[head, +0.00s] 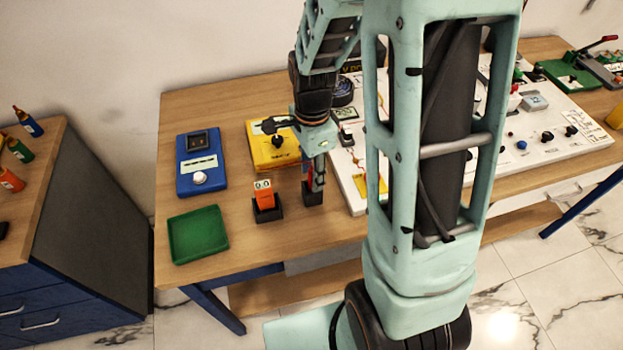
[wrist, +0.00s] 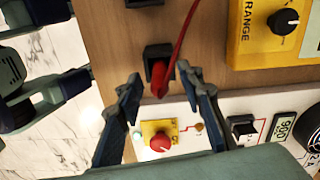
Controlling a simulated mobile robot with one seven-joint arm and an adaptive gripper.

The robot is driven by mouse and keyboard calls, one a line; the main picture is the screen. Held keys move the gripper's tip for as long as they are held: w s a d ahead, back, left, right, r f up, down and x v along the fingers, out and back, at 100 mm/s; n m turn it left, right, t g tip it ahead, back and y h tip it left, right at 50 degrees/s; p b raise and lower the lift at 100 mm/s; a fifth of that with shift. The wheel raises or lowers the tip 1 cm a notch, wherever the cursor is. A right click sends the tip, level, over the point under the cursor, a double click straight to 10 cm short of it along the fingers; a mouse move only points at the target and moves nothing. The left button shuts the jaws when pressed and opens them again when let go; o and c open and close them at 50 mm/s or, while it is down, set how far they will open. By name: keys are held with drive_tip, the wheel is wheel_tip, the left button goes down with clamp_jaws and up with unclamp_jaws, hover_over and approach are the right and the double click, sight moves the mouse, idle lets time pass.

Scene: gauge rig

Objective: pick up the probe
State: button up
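The red probe (wrist: 159,78) stands in a small black holder (wrist: 154,52), with a red cable running up and to the right from it in the wrist view. My gripper (wrist: 158,74) is open, with one finger on each side of the probe in that view. A gap shows between each finger and the probe; I cannot tell how far above it the fingertips are. In the head view my gripper (head: 316,180) points down over the black holder (head: 312,195), and the probe is mostly hidden there.
An orange meter (head: 265,198) in a black stand is just left of the holder. A yellow box with a knob (head: 271,150), a blue meter (head: 201,164) and a green tray (head: 198,234) are nearby. A white panel (head: 345,190) lies to the right.

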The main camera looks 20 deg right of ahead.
drive_tip(key=shift+f, duration=0.35)
clamp_jaws()
